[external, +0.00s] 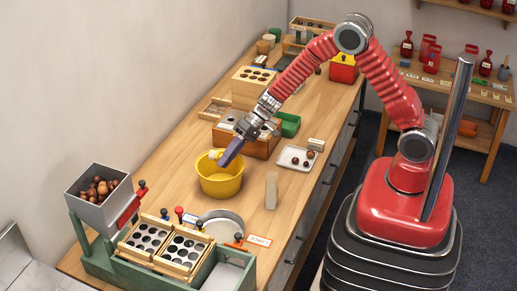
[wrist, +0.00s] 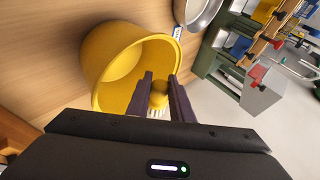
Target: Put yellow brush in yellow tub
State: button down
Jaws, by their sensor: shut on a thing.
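The yellow tub (external: 220,183) stands upright on the wooden bench, near the middle of the external view. It also shows in the wrist view (wrist: 112,57), with its open mouth facing my gripper. My gripper (wrist: 158,82) is shut on the yellow brush (wrist: 159,97), whose pale bristles show between the dark fingers. In the external view the brush (external: 215,154) shows as a small yellow and pale shape beside my fingertips (external: 222,163), at the tub's mouth. Whether the brush touches the tub is unclear.
A wooden box (external: 262,146) and a green bin (external: 289,121) stand behind. A green sorting station (external: 235,262) with a chestnut hopper (external: 83,205) stands in front. Bare bench lies left of the tub.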

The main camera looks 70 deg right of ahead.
jog(key=shift+f, duration=1.7)
jog(key=c, duration=1.5)
grip_release()
jog(key=shift+r, duration=3.5)
